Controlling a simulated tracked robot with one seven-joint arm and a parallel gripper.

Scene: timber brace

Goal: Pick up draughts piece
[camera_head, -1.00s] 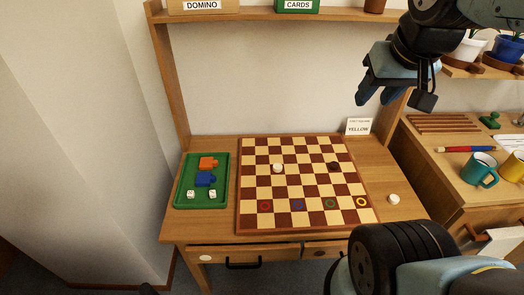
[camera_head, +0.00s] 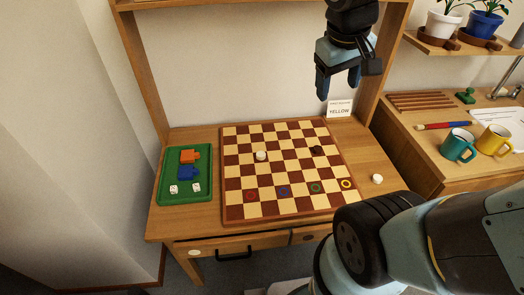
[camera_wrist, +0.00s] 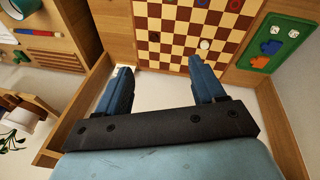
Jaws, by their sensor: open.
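A white draughts piece (camera_head: 261,156) stands on the left part of the draughts board (camera_head: 274,213); it also shows in the wrist view (camera_wrist: 204,44). A dark draughts piece (camera_head: 317,150) is on the board's right part. Another white piece (camera_head: 377,178) lies on the bare table right of the board. My gripper (camera_head: 338,83) is open and empty, high above the back right of the table, apart from all pieces. In the wrist view its two blue fingers (camera_wrist: 160,68) are spread, with the board beyond them.
A green tray (camera_head: 184,202) with orange and blue blocks and two dice sits left of the board. A card reading YELLOW (camera_head: 340,109) stands behind the board. Coloured rings mark the board's front squares. Mugs (camera_head: 458,146) stand on the right-hand counter.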

